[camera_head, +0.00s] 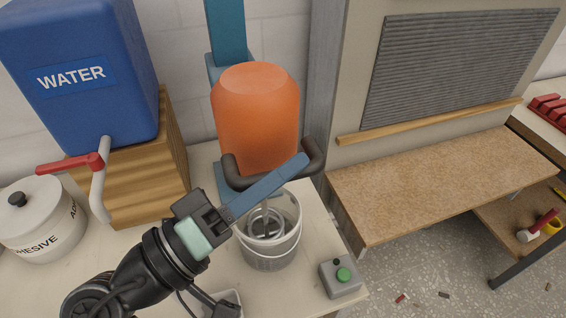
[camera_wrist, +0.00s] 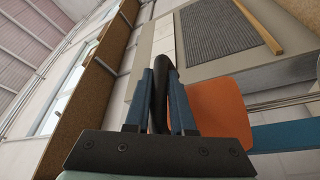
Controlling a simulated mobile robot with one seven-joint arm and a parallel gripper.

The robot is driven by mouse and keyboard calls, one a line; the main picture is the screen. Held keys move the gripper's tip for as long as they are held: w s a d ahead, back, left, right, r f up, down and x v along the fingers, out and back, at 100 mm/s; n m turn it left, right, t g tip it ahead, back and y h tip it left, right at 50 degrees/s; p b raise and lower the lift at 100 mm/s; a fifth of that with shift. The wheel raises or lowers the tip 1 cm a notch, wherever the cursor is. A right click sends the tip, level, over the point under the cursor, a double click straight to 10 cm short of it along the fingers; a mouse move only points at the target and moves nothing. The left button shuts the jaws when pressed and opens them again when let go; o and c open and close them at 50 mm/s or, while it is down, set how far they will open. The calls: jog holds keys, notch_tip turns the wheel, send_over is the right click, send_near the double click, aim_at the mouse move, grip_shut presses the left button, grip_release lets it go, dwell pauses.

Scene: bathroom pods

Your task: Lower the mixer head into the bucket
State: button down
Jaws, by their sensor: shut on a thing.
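The mixer head (camera_head: 255,115) is an orange rounded block on a blue column, with a dark curved handle (camera_head: 316,155) at its front. In the wrist view, the orange head (camera_wrist: 222,108) lies beside the handle (camera_wrist: 161,90). My gripper (camera_head: 298,165) is shut on the handle; in the wrist view its two blue fingers (camera_wrist: 160,92) stand on both sides of the dark bar. The grey bucket (camera_head: 270,258) stands on the table below the head. A metal mixing paddle (camera_head: 264,222) shows within the bucket's opening; its depth is hard to tell. My fingers cover part of the handle and bucket rim.
A control box with a green button (camera_head: 343,274) sits right of the bucket. At left are a blue water tank (camera_head: 85,100) on a wooden block, its red-handled tap (camera_head: 70,165), and a white adhesive pot (camera_head: 40,218). A brown bench (camera_head: 430,185) stands at right.

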notch_tip(320, 180, down, 5)
jog(key=b, duration=0.2)
jog(key=shift+b, duration=0.35)
jog(key=shift+f, duration=0.1)
jog(key=c, duration=0.8)
grip_release()
jog(key=shift+o, duration=0.2)
jog(key=b+v, duration=0.2)
jog(key=v, duration=1.1)
